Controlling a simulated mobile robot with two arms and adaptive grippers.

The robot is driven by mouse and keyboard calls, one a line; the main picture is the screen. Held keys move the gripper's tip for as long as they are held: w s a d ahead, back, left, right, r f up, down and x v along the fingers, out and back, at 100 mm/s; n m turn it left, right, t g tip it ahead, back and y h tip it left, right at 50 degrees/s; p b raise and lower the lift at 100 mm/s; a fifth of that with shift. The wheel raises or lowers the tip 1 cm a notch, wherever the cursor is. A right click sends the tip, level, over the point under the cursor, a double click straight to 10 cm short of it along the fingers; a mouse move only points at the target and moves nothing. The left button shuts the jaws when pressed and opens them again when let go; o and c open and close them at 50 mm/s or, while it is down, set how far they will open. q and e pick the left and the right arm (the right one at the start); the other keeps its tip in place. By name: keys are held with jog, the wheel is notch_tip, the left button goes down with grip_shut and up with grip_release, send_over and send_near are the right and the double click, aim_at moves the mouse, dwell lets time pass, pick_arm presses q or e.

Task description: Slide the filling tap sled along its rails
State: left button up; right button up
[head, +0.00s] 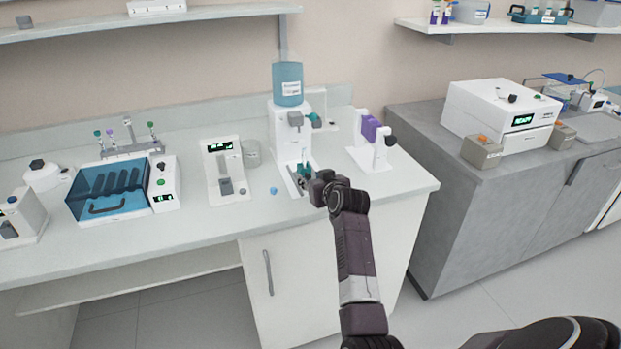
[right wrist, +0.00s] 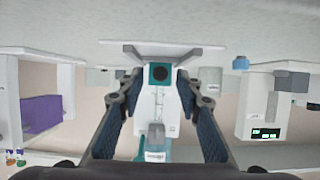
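The filling station (head: 290,135) is a white stand with a blue bottle (head: 287,82) on top and a grey tap with a teal knob. At its foot, the small teal sled (head: 306,170) sits by the grey rails (head: 294,183), partly hidden by my right gripper (head: 312,181). In the right wrist view, which is upside down, the sled's teal block with a dark centre (right wrist: 159,73) lies between the fingertips of my right gripper (right wrist: 159,82). The fingers are open, with a gap showing on each side of the block. My left gripper is out of view.
A small blue cap (head: 273,190) lies left of the rails. A white stand with a purple part (head: 372,145) is to the right. The bench front between is clear.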

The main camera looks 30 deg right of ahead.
jog(key=shift+w+d+f, duration=0.1)
jog(key=shift+w+f, duration=0.1)
jog(key=shift+w, duration=0.25)
jog(key=shift+c, duration=0.5)
grip_shut()
